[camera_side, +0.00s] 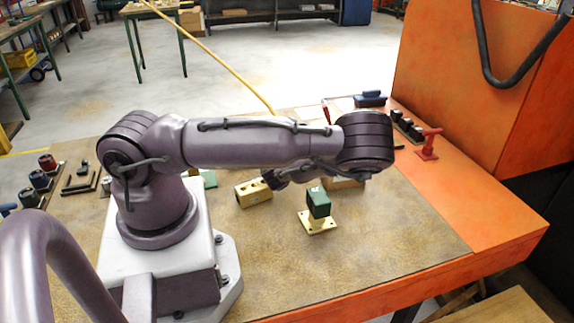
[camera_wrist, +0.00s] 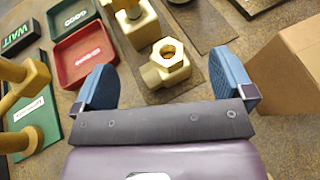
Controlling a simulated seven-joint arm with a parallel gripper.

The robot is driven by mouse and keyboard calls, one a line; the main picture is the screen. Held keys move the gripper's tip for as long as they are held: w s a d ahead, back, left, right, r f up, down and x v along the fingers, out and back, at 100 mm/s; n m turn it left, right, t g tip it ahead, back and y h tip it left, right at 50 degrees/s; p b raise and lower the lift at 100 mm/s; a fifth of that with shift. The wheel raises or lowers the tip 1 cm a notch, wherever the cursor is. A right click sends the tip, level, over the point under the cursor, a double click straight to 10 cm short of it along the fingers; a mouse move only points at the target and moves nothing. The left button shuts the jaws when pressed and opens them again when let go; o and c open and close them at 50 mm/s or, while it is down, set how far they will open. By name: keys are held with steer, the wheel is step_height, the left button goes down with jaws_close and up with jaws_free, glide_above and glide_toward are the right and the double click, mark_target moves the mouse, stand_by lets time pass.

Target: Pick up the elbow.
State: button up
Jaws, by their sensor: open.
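A brass fitting with a hexagonal collar and an open bore, which looks like the elbow (camera_wrist: 166,66), lies on the brown work surface in the wrist view. My gripper (camera_wrist: 162,70) is open, with one blue finger to the left of the fitting and the other to its right, both apart from it. The fitting appears between and slightly beyond the fingers; the height gap cannot be told. Nothing is held. In the side view my arm hides the elbow, and my fingers cannot be made out clearly.
A taller brass part (camera_wrist: 136,24) stands just behind the elbow. A red tray (camera_wrist: 60,56) and a green tray (camera_wrist: 52,14) lie left, a cardboard box (camera_wrist: 290,68) right.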

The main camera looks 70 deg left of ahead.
steer(key=shift+x, duration=2.65)
steer(key=c, duration=1.3)
steer(key=shift+c, duration=0.2)
